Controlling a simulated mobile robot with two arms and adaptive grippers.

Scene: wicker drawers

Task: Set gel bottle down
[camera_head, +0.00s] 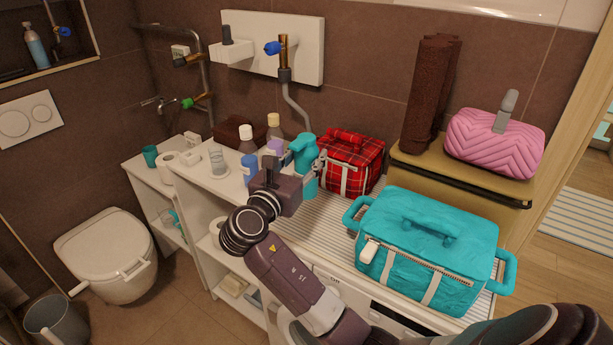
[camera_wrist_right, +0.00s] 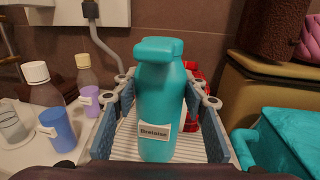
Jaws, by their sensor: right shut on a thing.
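The gel bottle is a teal bottle (camera_head: 304,153) with a flat-topped cap and a white label; it also shows upright in the right wrist view (camera_wrist_right: 158,105). My right gripper (camera_head: 303,167) is shut on it, with one finger on each side of its body. The bottle is over the left end of the ribbed white top (camera_head: 325,215), by the shelf edge. I cannot tell whether its base touches the surface. My left gripper is not in view.
A large turquoise bag (camera_head: 430,240) fills the right of the top. Ribbed surface between is clear.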

